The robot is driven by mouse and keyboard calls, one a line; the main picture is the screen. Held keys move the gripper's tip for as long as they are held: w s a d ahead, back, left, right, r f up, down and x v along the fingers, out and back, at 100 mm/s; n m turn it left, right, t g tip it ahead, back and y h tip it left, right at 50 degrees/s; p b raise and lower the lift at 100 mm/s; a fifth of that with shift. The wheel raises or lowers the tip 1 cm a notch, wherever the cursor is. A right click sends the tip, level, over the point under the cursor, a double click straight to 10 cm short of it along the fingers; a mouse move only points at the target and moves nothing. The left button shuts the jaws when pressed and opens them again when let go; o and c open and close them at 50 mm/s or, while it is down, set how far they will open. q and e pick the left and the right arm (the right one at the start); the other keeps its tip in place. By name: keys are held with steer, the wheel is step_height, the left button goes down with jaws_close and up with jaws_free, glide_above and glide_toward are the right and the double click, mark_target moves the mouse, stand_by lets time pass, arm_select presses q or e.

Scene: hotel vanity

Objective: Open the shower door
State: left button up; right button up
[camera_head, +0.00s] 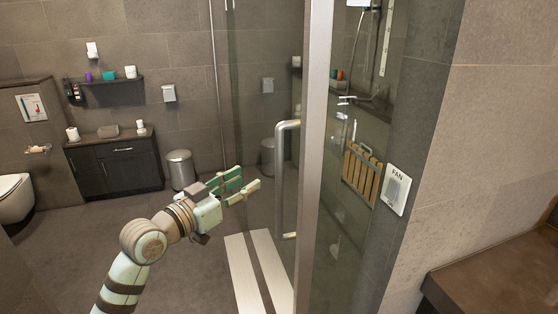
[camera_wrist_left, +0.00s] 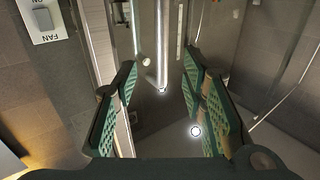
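The shower door is glass with a wide silver upright (camera_head: 313,150) running top to bottom of the head view. Its handle (camera_head: 279,180) is a vertical metal bar on the left side of that upright. My left gripper (camera_head: 246,183) is open and empty, left of the handle and apart from it, fingers pointing toward it. In the left wrist view the gripper (camera_wrist_left: 160,95) has its green padded fingers spread, and the handle bar (camera_wrist_left: 162,45) shows beyond, between them. I cannot tell exactly how far the door stands from its frame. My right gripper is not in view.
A FAN switch (camera_head: 397,190) is on the wall at right, above a brown counter (camera_head: 500,270). A slatted wooden seat (camera_head: 361,174) shows through the glass. A dark cabinet (camera_head: 116,170), bin (camera_head: 180,170) and toilet (camera_head: 15,197) stand behind. The floor at left is clear.

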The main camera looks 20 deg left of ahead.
mark_target(277, 163)
arm_select(q)
steer(key=x, duration=1.4)
steer(key=shift+a+f, duration=0.2)
steer(key=shift+c, duration=0.4)
jaws_close()
